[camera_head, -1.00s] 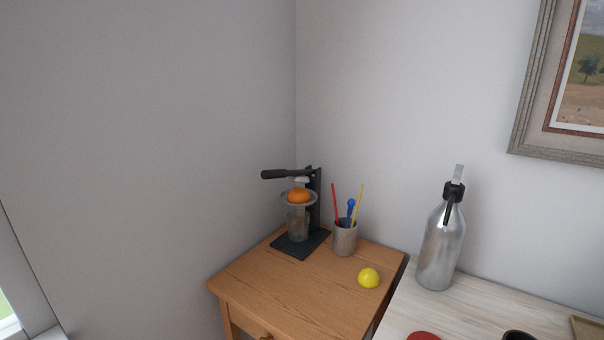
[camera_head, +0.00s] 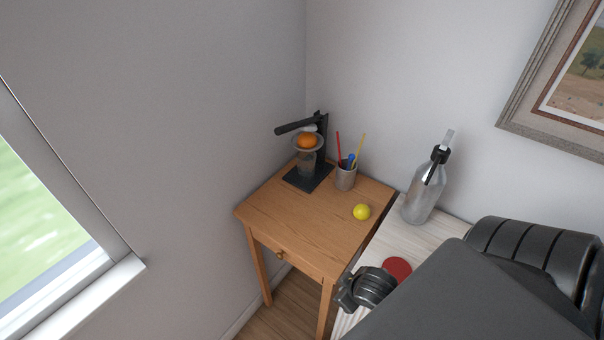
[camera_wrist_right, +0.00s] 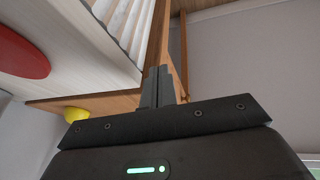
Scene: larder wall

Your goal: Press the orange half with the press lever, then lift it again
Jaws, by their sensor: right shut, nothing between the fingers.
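The press (camera_head: 322,150) is dark and stands at the back of the small wooden table. Its black press lever (camera_head: 296,126) sticks out to the left, raised above the cup. The orange half (camera_head: 307,141) sits in the press's cup, with a clear glass (camera_head: 306,166) below. My right gripper (camera_head: 346,298) is low at the front, beside the white table and well away from the press. In the right wrist view its fingers (camera_wrist_right: 162,80) are together with nothing between them. My left gripper is in no view.
A pencil cup (camera_head: 346,178) stands just right of the press. A yellow lemon (camera_head: 361,212) lies on the wooden table (camera_head: 290,222). The wooden table's front is clear.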

